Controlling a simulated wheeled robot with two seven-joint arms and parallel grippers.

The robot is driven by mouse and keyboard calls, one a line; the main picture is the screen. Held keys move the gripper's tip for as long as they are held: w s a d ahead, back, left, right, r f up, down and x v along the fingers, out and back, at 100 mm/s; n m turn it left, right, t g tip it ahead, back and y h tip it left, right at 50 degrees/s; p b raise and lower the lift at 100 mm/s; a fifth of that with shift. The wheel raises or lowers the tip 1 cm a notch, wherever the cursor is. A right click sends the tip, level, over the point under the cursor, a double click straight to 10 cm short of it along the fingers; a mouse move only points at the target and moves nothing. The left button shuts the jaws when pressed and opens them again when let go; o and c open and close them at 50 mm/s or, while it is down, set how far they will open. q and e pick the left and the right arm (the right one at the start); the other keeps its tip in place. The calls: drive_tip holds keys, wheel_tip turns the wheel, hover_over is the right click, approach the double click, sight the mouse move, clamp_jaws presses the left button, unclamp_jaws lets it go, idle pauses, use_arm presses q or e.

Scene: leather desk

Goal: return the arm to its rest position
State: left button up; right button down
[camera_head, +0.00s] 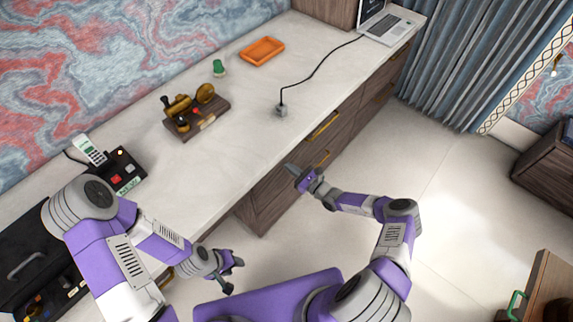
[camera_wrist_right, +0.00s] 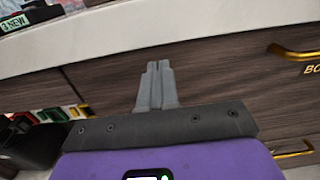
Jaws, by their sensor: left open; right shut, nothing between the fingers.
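My right gripper (camera_head: 291,169) is in front of the desk's drawer fronts in the head view, just off the edge of the white top. In the right wrist view its fingers (camera_wrist_right: 157,68) are together with nothing between them, facing a dark wood drawer front. My left gripper (camera_head: 235,276) is at the lower left of the head view, open and empty, in front of the desk and over the floor. Both arms are bent, with purple and grey links.
The white desk top (camera_head: 235,160) holds a stamp stand (camera_head: 195,112), a green item (camera_head: 218,68), an orange tray (camera_head: 262,50), a grey plug block (camera_head: 281,110) with a cable, and a laptop (camera_head: 385,22). Brass drawer handles (camera_wrist_right: 290,52) stick out near my right gripper.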

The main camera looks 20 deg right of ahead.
drive_tip(key=p+v, duration=0.1)
drive_tip(key=v, duration=0.9)
drive_tip(key=shift+s+d, duration=0.15)
drive_tip(key=shift+s, duration=0.05)
drive_tip(key=shift+f, duration=0.1)
drive_tip(key=s+a+f+n+g+y, duration=0.1)
drive_tip(key=s+a+n+g, duration=0.5)
drive_tip(key=a, duration=0.2)
drive_tip(key=s+a+n+g+y, duration=0.2)
drive_tip(key=s+a+n+g, duration=0.45)
drive_tip(key=a, duration=0.25)
drive_tip(key=s+d+r+n+g+h, duration=0.1)
drive_tip(key=s+r+n+h, duration=0.1)
drive_tip(key=s+n+h, duration=0.2)
drive_tip(key=s+d+r+n+g+h, duration=0.1)
drive_tip(key=s+n+h, duration=0.3)
drive_tip(key=n, duration=0.6)
drive_tip(key=shift+s+d+r+h, duration=0.3)
drive_tip(key=shift+s+r, duration=0.35)
drive_tip(key=shift+s, duration=0.5)
drive_tip(key=shift+a, duration=0.1)
